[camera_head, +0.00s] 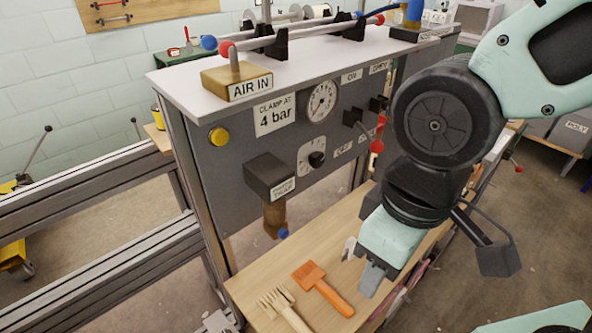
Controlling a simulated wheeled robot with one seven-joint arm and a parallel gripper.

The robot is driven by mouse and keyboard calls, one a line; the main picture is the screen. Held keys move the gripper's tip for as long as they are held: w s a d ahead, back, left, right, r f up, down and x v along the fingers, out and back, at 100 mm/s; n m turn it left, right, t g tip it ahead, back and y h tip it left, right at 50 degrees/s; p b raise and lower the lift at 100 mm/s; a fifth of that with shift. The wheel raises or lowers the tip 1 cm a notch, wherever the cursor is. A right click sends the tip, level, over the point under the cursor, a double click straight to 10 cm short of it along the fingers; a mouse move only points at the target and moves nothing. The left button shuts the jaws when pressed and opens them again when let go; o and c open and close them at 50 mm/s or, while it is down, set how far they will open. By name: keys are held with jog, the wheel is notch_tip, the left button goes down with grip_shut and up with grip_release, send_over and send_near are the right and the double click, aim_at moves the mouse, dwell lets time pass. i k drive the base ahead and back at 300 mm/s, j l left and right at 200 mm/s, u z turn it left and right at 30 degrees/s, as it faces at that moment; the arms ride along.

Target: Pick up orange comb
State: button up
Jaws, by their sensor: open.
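The orange comb (323,287) lies on the wooden bench top (252,283) at the bottom centre. Its wide toothed head points up and left, and its handle runs down and right. My gripper (370,280) is just to the right of the comb and appears above the bench. Its jaws are open, and nothing shows between them. The comb is in full view and apart from the gripper in the picture.
A grey control panel (237,180) with dials rises behind the bench, with a dark box (270,177) jutting out.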

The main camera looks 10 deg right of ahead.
aim_at(316, 275)
jog(key=k+j, duration=0.1)
jog(key=j, duration=0.25)
jog(key=k+j, duration=0.1)
jog(key=j, duration=0.3)
jog(key=k+j+z, duration=0.1)
jog(key=j, duration=0.25)
jog(key=k+j, duration=0.1)
jog(key=j, duration=0.25)
